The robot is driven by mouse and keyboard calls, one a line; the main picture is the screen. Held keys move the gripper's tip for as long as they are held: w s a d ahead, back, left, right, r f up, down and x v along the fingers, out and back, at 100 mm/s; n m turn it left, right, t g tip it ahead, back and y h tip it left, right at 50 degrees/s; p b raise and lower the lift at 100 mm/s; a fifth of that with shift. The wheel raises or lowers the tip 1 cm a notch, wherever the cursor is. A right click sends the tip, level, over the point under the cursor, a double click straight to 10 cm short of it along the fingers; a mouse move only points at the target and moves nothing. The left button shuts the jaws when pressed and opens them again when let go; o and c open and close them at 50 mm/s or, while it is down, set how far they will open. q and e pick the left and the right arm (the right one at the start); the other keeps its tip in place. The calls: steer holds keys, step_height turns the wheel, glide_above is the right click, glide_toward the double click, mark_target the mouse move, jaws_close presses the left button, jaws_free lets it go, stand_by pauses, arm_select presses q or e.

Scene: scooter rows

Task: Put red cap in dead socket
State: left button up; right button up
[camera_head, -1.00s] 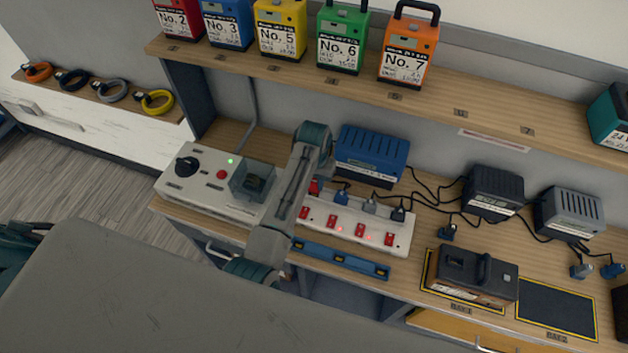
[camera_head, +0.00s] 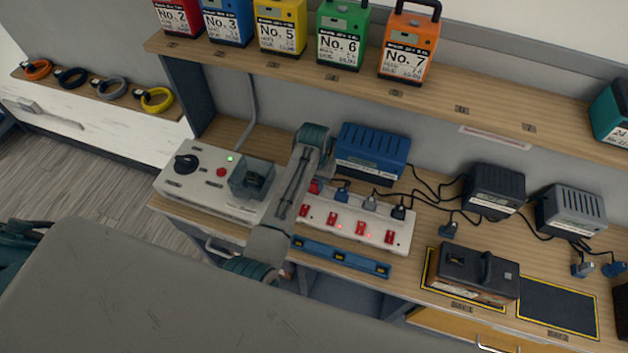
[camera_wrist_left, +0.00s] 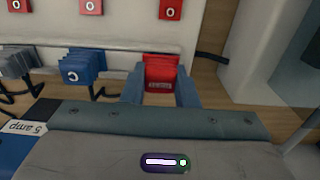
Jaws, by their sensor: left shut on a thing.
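A white power strip (camera_head: 398,244) lies on the bench with red switches and small red lights along its front. Blue, grey and black plugs stand in its back row. The red cap (camera_head: 314,187) is at the strip's left end, partly behind my left arm; it also shows in the left wrist view (camera_wrist_left: 160,72). My left gripper (camera_wrist_left: 160,88) is shut on the red cap, one finger on each side. The cap is at the row of plugs, beside a blue plug (camera_wrist_left: 82,68). The socket under it is hidden, and I cannot tell whether the cap is seated.
A grey control box (camera_head: 200,205) stands left of the strip, and a blue charger (camera_head: 372,150) behind it. A blue level (camera_head: 340,258) lies in front. Two dark chargers with cables and a black battery (camera_head: 470,275) are at the right. Numbered batteries line the shelf above.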

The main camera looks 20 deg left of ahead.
arm_select(q)
steer(key=shift+f, duration=0.1)
steer(key=o, duration=1)
steer(key=shift+o, duration=0.3)
steer(key=shift+r, duration=0.3)
step_height(320, 180, up, 9)
steer(key=b, duration=0.2)
steer(key=shift+b, duration=0.3)
steer(key=shift+r, duration=0.6)
